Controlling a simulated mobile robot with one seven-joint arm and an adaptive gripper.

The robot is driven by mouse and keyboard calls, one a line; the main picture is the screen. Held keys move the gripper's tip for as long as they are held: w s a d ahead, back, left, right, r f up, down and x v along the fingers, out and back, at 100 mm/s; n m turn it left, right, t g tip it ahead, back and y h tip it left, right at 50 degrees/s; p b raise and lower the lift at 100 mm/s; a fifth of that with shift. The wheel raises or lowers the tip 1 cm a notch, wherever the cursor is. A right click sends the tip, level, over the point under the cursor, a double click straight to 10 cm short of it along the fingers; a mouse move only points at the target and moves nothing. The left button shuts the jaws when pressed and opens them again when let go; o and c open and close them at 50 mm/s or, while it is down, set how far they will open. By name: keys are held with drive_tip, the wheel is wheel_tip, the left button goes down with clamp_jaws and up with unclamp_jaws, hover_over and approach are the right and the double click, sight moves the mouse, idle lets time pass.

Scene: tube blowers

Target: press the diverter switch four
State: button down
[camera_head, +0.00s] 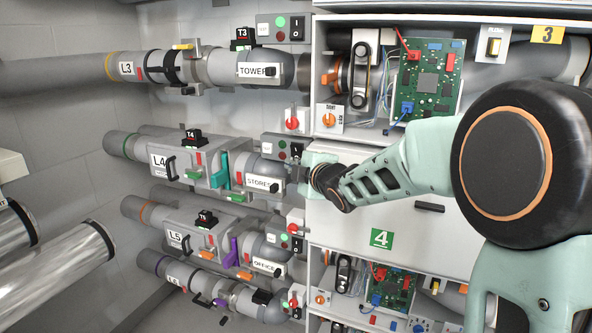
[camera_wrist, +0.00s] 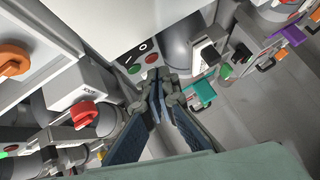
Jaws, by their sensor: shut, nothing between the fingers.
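On the line marked L4 (camera_head: 160,161), a grey control box (camera_head: 272,147) carries a green button, a red button and a black rocker switch (camera_head: 296,151). No label reading "diverter" is legible, so I cannot tell for sure which control bears that name. In the wrist view, the rocker (camera_wrist: 143,46) with its white marks sits above the green button (camera_wrist: 134,69) and red button (camera_wrist: 151,58). My gripper (camera_wrist: 160,78) is shut and empty, its fingertips just below these buttons in the picture. Contact is unclear. In the head view, my gripper (camera_head: 303,178) is just below the box.
A red knob (camera_wrist: 84,114) on a grey box stands left of my fingers in the wrist view. A white cabinet with a green 4 sign (camera_head: 381,239) is beside my arm. Similar boxes lie above and below; the pipe labelled STORES (camera_head: 262,185) is left.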

drive_tip(key=f+v, duration=0.2)
drive_tip(key=v, duration=0.7)
drive_tip(key=shift+s+p, duration=0.35)
drive_tip(key=shift+s, duration=0.3)
